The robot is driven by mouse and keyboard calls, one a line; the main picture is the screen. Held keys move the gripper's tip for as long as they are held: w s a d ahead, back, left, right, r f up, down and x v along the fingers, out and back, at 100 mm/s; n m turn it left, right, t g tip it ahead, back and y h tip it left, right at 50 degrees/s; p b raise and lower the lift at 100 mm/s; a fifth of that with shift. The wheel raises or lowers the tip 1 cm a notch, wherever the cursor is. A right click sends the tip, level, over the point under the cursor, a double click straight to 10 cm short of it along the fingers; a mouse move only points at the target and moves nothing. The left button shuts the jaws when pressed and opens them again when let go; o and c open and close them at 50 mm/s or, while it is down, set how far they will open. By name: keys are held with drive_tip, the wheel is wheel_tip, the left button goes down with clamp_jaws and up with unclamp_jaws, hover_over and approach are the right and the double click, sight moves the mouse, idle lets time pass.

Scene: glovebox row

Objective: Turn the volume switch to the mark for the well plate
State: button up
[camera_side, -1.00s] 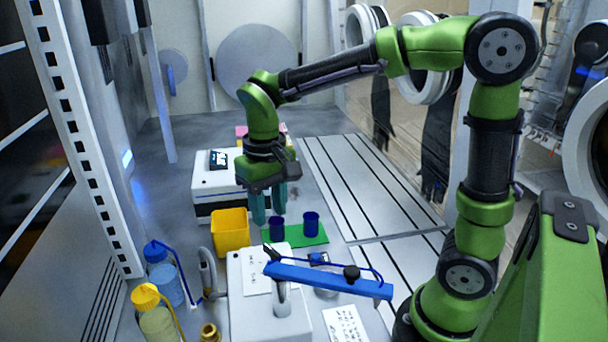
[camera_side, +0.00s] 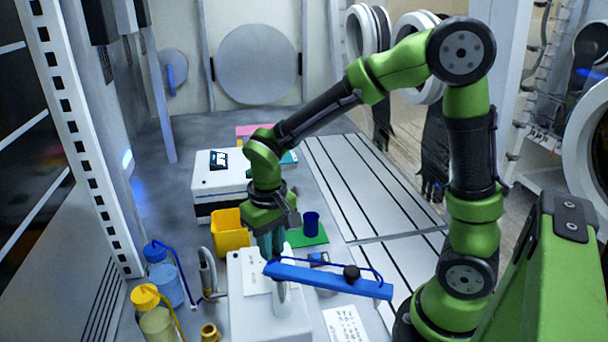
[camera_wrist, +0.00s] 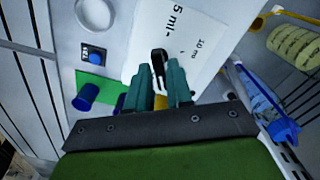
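The volume switch (camera_wrist: 158,58) is a small black lever on a white label panel (camera_wrist: 200,35) in the wrist view. The panel is printed "5 ml" and "10 ml"; other marks are hidden or unreadable. The lever points up the picture, left of both printings. My gripper (camera_wrist: 159,74) has its two teal fingers on either side of the lever, with a gap between them; I cannot tell whether they touch it. In the side view my gripper (camera_side: 270,252) points down at the white dispenser (camera_side: 258,318), behind its blue bar. I cannot make out a well plate.
A blue bar (camera_side: 325,279) crosses above the dispenser in front of my gripper. A yellow bin (camera_side: 231,236) and a dark blue cup (camera_side: 311,225) on a green mat (camera_side: 305,240) stand close behind. Two bottles (camera_side: 163,275) stand left. The slotted plate (camera_side: 370,190) is clear.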

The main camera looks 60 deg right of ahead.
clamp_jaws()
drive_tip(key=shift+n, duration=2.9)
drive_tip(key=shift+o, duration=2)
unclamp_jaws()
drive_tip(key=shift+r, duration=0.1)
wheel_tip(320, 180, up, 17)
